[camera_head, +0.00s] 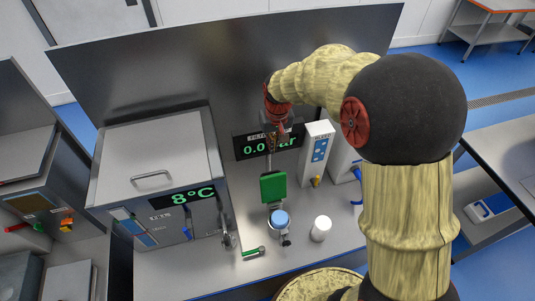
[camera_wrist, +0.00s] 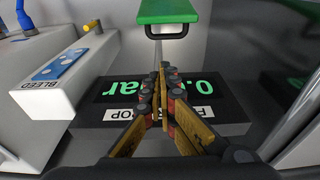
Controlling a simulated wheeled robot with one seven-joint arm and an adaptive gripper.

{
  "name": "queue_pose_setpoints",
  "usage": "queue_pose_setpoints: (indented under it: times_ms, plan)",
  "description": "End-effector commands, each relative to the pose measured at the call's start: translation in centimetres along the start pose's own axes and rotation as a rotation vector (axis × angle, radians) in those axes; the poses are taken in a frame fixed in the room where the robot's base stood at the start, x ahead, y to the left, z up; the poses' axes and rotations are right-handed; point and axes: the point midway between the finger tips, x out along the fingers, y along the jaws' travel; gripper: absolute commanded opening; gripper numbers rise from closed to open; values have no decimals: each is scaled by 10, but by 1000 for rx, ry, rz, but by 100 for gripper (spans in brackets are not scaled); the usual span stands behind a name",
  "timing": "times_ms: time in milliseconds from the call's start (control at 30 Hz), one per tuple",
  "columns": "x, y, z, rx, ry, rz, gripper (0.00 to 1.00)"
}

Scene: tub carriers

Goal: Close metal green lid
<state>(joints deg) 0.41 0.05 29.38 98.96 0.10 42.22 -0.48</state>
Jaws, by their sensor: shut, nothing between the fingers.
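The green lid (camera_head: 273,187) is a flat green square near the middle of the grey bench, just behind a blue-topped round part (camera_head: 281,219). It also shows at the top of the wrist view (camera_wrist: 167,11), with a metal loop below it. It looks raised from the round part; its exact tilt is hard to tell. My gripper (camera_head: 270,146) is behind the lid, in front of the display panel, and appears apart from it. In the wrist view my gripper's fingers (camera_wrist: 164,70) are together with nothing between them, pointing toward the lid.
A black display (camera_head: 250,147) with green digits is behind my gripper. A white box (camera_head: 317,155) with a yellow tap stands to its right. A metal bath (camera_head: 155,165) reading 8°C is at left. A white cylinder (camera_head: 320,229) and a green-handled valve (camera_head: 254,252) stand in front.

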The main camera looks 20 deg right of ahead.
Motion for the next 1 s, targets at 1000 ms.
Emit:
queue_pose_setpoints:
  times_ms: [1000]
  plan:
    - [81,0,38,0,-2,0,0]
